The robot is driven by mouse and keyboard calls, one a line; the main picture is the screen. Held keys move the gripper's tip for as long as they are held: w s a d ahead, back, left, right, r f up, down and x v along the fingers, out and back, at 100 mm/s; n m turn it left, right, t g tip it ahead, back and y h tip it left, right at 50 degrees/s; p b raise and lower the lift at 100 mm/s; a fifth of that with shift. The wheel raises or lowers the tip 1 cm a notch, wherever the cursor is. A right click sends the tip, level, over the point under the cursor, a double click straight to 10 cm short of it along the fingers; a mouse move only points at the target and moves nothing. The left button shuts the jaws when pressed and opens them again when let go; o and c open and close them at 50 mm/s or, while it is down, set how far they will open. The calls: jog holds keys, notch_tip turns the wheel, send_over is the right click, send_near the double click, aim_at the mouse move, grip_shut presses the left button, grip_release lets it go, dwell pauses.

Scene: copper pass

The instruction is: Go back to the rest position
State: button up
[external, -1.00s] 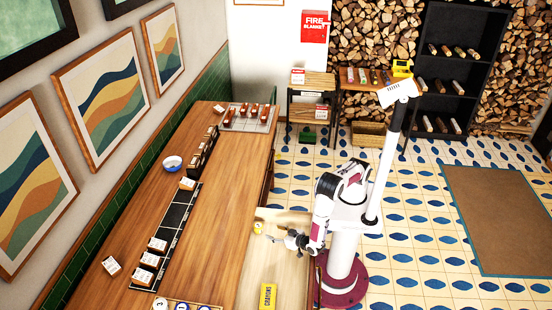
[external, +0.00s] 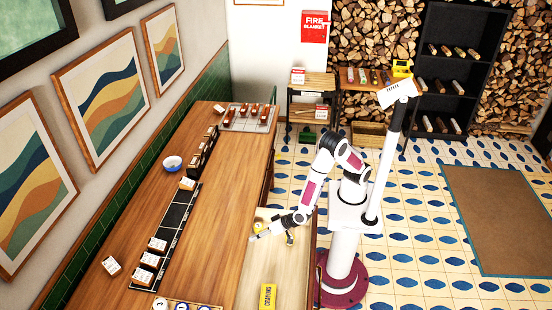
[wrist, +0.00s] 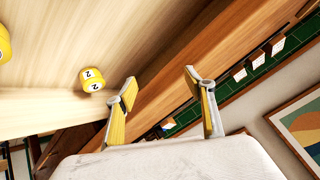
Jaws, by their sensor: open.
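My gripper (external: 256,237) is low over the pale wooden surface beside the counter, near a small yellow piece (external: 258,226) in the external view. In the wrist view my gripper (wrist: 160,84) has its two yellow-padded fingers spread apart with nothing between them. A yellow block marked with 2s (wrist: 92,80) lies on the pale wood to the left of the fingers, apart from them. Part of a second yellow thing (wrist: 4,43) shows at the left edge. My arm is bent, with its elbow raised.
The pale surface (external: 284,262) also holds a yellow crayons box (external: 268,297). A white post stands beside my arm.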

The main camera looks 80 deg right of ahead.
notch_tip(320, 180, up, 12)
jog(key=w+d+n+y, duration=0.1)
jog(key=d+n+y, duration=0.1)
jog(key=d+y, duration=0.15)
jog(key=s+d+r+n+g+y, duration=0.2)
jog(key=s+d+r, duration=0.2)
jog(key=d+r, duration=0.4)
jog(key=s+d+r+n+g+h, duration=0.2)
jog(key=s+d+h, duration=0.3)
jog(key=s+d, duration=1.5)
jog(key=shift+s+d+r+n, duration=0.4)
jog(key=shift+d+r, duration=0.1)
jog(key=shift+d, duration=0.4)
